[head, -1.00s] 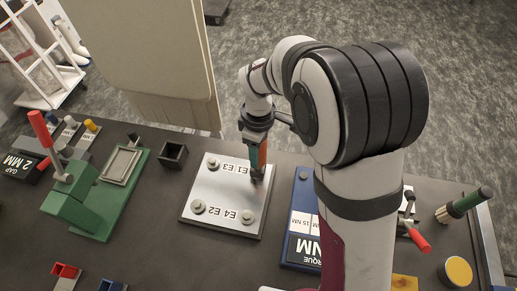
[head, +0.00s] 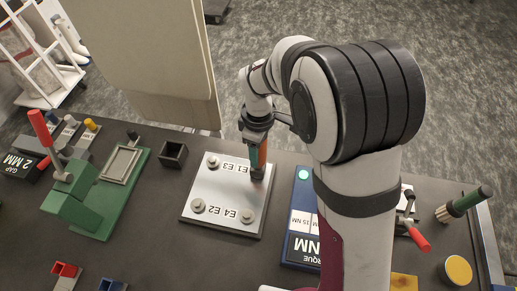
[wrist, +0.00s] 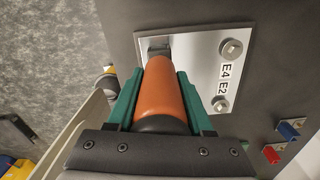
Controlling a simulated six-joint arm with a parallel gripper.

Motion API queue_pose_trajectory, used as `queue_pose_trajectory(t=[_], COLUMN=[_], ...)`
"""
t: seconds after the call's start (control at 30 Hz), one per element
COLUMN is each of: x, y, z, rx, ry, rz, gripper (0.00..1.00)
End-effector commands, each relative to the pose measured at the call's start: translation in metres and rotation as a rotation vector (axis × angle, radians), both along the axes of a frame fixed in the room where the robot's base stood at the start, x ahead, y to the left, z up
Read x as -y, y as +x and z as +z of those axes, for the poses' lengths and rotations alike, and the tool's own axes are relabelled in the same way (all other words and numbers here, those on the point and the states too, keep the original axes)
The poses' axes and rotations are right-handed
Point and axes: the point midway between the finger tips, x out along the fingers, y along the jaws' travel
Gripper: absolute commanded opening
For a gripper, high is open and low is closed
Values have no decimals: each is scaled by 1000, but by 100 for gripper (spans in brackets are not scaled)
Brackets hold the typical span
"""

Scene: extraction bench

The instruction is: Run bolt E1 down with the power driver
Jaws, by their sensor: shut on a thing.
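My gripper (head: 257,138) is shut on the power driver (head: 262,158), which has an orange body. The driver stands nearly upright over the upper right corner of the silver plate (head: 225,190), at one end of the E1 E3 label. It hides bolt E1 at that corner, so I cannot see the bit's contact with it. The other bolts show at the upper left (head: 213,161), lower left (head: 199,206) and lower right (head: 247,216). In the wrist view the orange driver (wrist: 165,92) sits between the green fingers, its far end over the plate (wrist: 196,62).
A blue torque box (head: 301,238) with a lit green lamp (head: 303,175) stands right of the plate. A small dark open box (head: 173,154) and a green press (head: 93,190) are to the left.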

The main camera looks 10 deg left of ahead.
Motion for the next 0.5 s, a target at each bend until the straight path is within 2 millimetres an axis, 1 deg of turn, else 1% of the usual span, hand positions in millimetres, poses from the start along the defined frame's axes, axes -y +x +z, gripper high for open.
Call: queue_pose_trajectory(t=[0.5], x=[0], y=[0], z=[33], rx=[2], ry=[1], rz=[0], gripper=[0])
